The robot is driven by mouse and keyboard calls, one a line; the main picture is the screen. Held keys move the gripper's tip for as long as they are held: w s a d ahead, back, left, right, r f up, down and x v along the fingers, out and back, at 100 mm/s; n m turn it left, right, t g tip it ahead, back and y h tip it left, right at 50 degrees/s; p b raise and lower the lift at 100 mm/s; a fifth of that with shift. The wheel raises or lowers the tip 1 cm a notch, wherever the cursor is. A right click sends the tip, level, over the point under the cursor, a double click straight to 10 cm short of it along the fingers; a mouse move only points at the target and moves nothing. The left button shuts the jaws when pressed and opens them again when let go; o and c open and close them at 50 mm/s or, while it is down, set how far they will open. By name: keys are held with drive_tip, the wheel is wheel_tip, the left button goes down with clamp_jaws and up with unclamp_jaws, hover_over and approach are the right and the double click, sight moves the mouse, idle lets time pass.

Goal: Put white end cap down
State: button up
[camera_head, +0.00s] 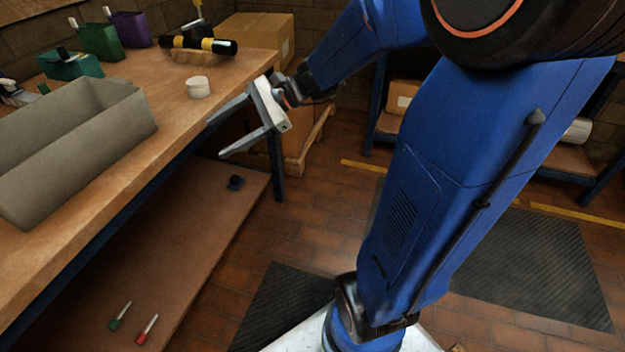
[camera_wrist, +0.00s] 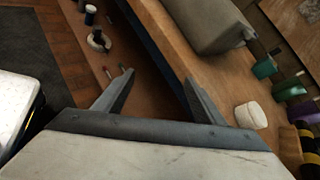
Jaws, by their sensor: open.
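The white end cap (camera_head: 198,87) sits on the wooden bench top (camera_head: 225,75), between the grey bin and the black-and-yellow tool. It also shows in the wrist view (camera_wrist: 250,116), to the right of the right finger and apart from it. My gripper (camera_head: 215,138) is open and empty. In the head view it hangs by the bench's front edge, to the right of the cap. In the wrist view its fingers (camera_wrist: 160,98) spread over the bench edge and the lower shelf, with nothing between them.
A long grey bin (camera_head: 75,150) stands on the bench, left of the cap. A black-and-yellow tool (camera_head: 198,44) and green and purple boxes (camera_head: 98,41) stand farther back. A cardboard box (camera_head: 262,38) is behind the bench end. Two screwdrivers (camera_head: 146,329) lie on the lower shelf.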

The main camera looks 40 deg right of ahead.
drive_tip(key=s+d+f+n+g+h, duration=0.1)
drive_tip(key=s+d+f+n+h, duration=0.1)
drive_tip(key=s+n+h, duration=0.5)
drive_tip(key=s+d+f+n+g+h, duration=0.1)
drive_tip(key=s+d+f+n, duration=0.2)
drive_tip(key=s, duration=0.8)
drive_tip(key=s+d+n+t+h, duration=0.2)
drive_tip(key=s+d+n+h, duration=0.1)
drive_tip(key=n, duration=0.3)
drive_tip(key=shift+s+d+r+h, duration=0.35)
drive_tip(key=shift+d+h, duration=0.15)
drive_tip(key=shift+d, duration=0.4)
